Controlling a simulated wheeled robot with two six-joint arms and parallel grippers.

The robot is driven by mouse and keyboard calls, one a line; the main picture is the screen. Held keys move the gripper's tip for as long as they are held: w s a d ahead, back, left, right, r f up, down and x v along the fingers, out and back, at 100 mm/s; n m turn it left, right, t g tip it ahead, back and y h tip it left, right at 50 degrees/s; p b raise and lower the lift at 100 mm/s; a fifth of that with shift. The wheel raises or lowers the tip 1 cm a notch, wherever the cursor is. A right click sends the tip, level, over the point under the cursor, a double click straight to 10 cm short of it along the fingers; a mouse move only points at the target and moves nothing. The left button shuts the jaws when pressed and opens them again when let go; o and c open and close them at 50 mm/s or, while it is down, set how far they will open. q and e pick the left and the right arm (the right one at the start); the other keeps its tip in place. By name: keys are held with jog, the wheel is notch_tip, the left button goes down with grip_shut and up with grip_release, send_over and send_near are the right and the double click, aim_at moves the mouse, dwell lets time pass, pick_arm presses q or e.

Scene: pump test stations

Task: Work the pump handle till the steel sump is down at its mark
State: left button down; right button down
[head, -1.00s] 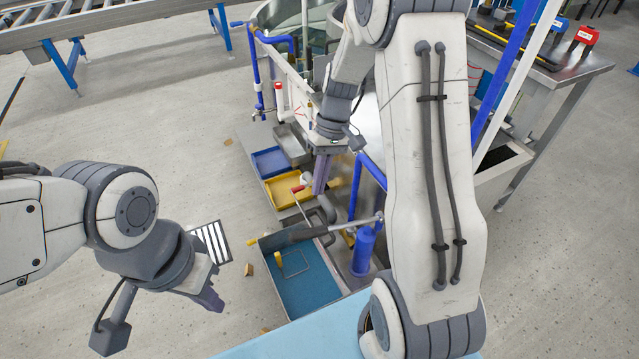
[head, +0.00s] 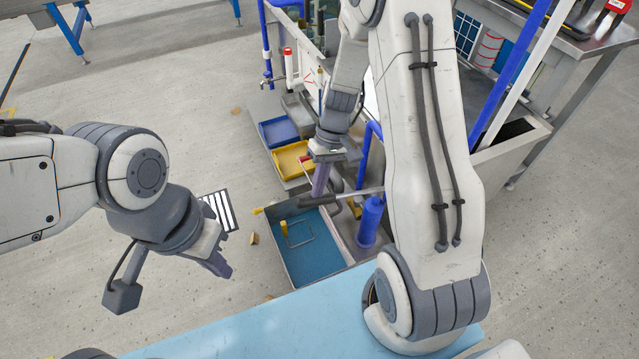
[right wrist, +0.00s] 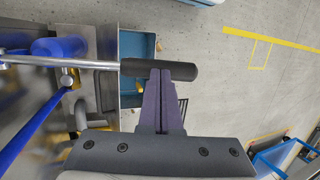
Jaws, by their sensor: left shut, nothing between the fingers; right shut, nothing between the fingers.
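The pump handle is a steel bar with a black grip (head: 316,202), running right toward the blue pump body (head: 371,222). My right gripper (head: 319,193) is shut and empty, fingers pointing down at the grip. In the right wrist view, its shut fingertips (right wrist: 161,74) overlap the black grip (right wrist: 178,71); whether they press on it I cannot tell. A grey-walled tank (head: 277,262) with a teal inside and a yellow piece stands beside the pump. I cannot tell whether it is the steel sump; its level mark is not readable. My left gripper (head: 220,267) is shut and empty, away from the pump.
A blue tray (head: 262,133) and a yellow tray (head: 274,165) stand behind the tank. A striped black-and-white plate (head: 217,210) lies on the floor to the left. A steel bench (head: 590,60) stands at the right. The floor at left is mostly clear.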

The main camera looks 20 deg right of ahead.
aim_at(310, 205)
jog(key=shift+s+a+f, duration=0.1)
jog(key=shift+a+f, duration=0.25)
jog(key=shift+f, duration=0.2)
jog(key=f+h, duration=0.1)
jog(key=a+f+h, duration=0.1)
jog(key=f, duration=0.3)
jog(key=shift+s+a+h+p, duration=0.1)
jog(key=shift+a+h+p, duration=0.3)
jog(key=w+b+x, duration=0.1)
jog(key=b+x, duration=0.2)
jog(key=x, duration=0.5)
jog(key=shift+w+f, duration=0.35)
jog(key=shift+f, duration=0.15)
jog(key=w+a+r+p, duration=0.1)
jog(key=r+p, duration=0.2)
jog(key=r, duration=0.4)
jog(key=w+a+r+p, duration=0.2)
jog(key=r+p, duration=0.1)
jog(key=r, duration=0.4)
jog(key=shift+a+r, duration=0.2)
jog(key=shift+r, duration=0.2)
